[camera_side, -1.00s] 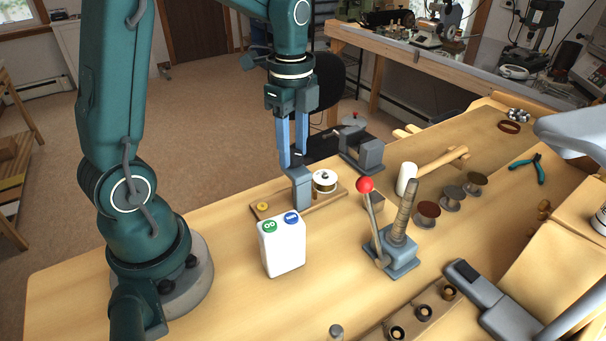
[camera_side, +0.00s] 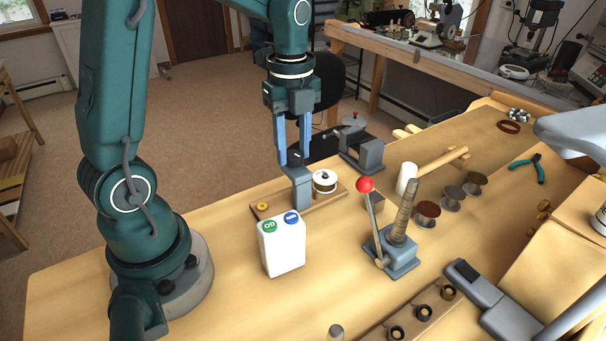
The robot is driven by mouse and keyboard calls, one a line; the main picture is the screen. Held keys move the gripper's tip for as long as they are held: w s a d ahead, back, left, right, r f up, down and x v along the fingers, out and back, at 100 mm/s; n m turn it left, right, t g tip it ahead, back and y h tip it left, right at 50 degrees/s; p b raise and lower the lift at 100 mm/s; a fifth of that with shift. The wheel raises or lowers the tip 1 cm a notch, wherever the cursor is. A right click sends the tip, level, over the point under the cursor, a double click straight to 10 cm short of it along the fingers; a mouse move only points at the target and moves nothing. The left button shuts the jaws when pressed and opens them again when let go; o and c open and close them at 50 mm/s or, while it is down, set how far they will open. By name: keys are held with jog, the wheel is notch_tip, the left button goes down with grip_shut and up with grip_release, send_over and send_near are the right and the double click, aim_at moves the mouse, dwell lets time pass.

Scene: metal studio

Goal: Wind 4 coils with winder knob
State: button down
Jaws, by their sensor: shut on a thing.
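The winder stands on a long wooden base (camera_side: 270,213) on the bench, right of the robot's foot. Its blue-grey post (camera_side: 300,189) rises from the base. A pale spool (camera_side: 325,181) sits just right of the post, and a small yellow disc (camera_side: 262,206) lies at the base's left end. My gripper (camera_side: 294,158) points down over the post. Its two blue fingers are shut on the winder knob at the post's top. The knob is mostly hidden between the fingertips, and wire on the spool is too small to make out.
A white box with green and blue buttons (camera_side: 283,246) stands in front of the winder. A red-knobbed lever (camera_side: 368,200) and a grey ribbed mandrel (camera_side: 402,222) stand to the right.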

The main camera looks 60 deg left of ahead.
aim_at(293, 153)
jog(key=shift+r, duration=0.1)
jog(key=shift+c, duration=2.3)
grip_release()
jog(key=shift+r, duration=2.55)
